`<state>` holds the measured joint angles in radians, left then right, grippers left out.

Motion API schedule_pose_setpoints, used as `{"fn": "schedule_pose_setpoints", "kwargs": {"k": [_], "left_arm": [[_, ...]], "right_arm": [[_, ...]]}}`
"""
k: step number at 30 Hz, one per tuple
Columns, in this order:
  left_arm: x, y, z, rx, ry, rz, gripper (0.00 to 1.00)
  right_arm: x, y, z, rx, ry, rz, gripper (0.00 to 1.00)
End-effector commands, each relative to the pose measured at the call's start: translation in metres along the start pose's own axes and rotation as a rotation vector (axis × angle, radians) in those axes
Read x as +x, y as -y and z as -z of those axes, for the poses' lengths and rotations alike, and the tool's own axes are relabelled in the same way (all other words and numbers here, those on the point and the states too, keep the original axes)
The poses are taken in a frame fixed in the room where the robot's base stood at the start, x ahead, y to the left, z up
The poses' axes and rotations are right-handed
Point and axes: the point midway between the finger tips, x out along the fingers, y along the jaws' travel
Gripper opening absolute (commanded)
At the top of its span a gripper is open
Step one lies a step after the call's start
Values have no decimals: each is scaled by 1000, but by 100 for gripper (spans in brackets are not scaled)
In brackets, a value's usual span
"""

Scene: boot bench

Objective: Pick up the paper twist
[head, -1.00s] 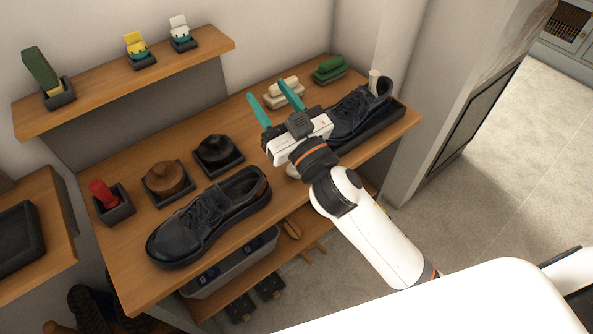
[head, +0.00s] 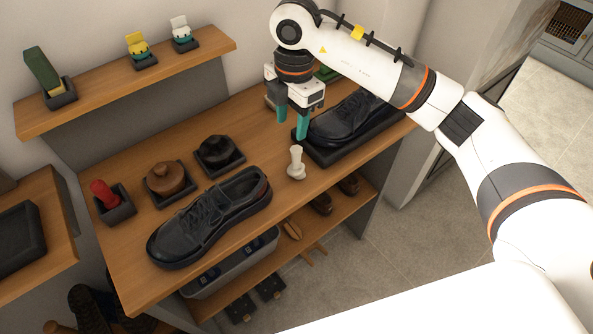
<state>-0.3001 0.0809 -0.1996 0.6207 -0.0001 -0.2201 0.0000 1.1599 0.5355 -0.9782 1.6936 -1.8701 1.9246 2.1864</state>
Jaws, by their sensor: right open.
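A whitish paper twist (head: 296,163), with a wide rounded foot and a narrower upright neck, stands on the bench top (head: 125,233) near its front edge. It is between the near black shoe (head: 212,217) and the black shoe on a dark tray (head: 352,118). My right gripper (head: 292,131) points down with its teal fingers apart and nothing between them. It appears above and behind the twist, not touching it. A similar pale piece stood in the far shoe's opening earlier; my right arm now covers that spot. My left gripper is out of view.
A brown round piece (head: 166,179) and a black one (head: 216,152) sit in dark trays, with a red-handled item (head: 104,194) at left. A raised shelf (head: 98,95) runs behind. Shoes stand on the lower shelf (head: 275,256).

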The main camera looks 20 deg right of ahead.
Motion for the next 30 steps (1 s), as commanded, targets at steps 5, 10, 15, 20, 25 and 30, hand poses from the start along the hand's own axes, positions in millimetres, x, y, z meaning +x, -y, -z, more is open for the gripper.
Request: {"fn": "schedule_pose_setpoints", "kwargs": {"k": [5, 10, 15, 20, 25, 30], "left_arm": [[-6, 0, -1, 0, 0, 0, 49], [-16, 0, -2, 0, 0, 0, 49], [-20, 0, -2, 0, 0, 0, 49], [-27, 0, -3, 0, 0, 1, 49], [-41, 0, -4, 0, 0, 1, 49], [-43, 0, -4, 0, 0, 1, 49]], "right_arm": [[10, -3, 12, 40, -52, -21, 48], [40, -4, 12, 37, -48, -22, 48], [60, -3, 13, 35, -47, -16, 48], [71, -4, 13, 34, -46, -19, 48], [97, -5, 13, 34, -46, -21, 48], [114, -4, 14, 35, -46, -16, 48]]}}
